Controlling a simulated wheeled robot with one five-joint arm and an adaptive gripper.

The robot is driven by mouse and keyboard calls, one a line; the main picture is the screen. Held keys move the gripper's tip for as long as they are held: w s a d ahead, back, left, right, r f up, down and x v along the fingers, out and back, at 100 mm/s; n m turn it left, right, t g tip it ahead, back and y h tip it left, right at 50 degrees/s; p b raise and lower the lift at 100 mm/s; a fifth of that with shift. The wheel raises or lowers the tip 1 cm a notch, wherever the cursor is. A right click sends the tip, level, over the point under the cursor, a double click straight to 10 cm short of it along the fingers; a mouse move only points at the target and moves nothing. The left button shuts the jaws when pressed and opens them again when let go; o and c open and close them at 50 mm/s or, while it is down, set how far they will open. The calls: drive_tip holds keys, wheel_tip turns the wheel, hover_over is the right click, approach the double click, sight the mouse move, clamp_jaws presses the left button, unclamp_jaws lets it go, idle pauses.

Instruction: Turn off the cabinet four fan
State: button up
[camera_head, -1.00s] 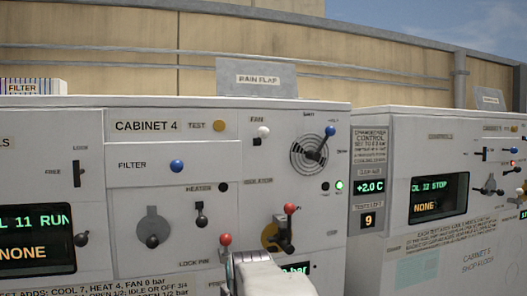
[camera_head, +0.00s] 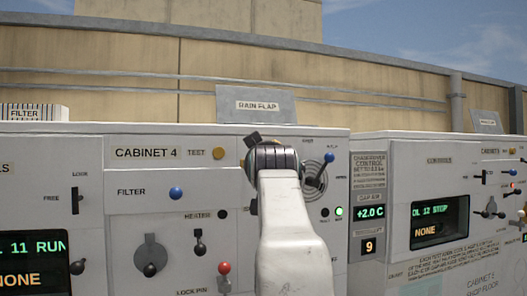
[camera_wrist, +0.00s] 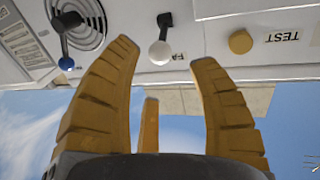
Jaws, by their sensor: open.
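The cabinet 4 fan switch shows in the wrist view, which is upside down, as a white ball knob (camera_wrist: 160,53) on a dark lever. The knob points toward the cabinet's top edge. My gripper (camera_wrist: 163,62) is open, its yellow fingers on either side of the knob in the picture; no contact shows, and the exact depth gap is unclear. In the head view my arm hides the fan switch and its label on the cabinet 4 panel (camera_head: 130,172).
The yellow TEST button (camera_wrist: 240,41) and a blue-knobbed dial lever (camera_head: 329,158) flank the switch. A red lock pin knob (camera_head: 225,268) and a blue filter knob (camera_head: 176,192) are nearby. A rain flap plate (camera_head: 256,105) stands on top.

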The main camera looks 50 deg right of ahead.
drive_tip(key=shift+p+x, duration=1.35)
drive_tip(key=shift+x, duration=2.2)
drive_tip(key=shift+f, duration=0.1)
clamp_jaws()
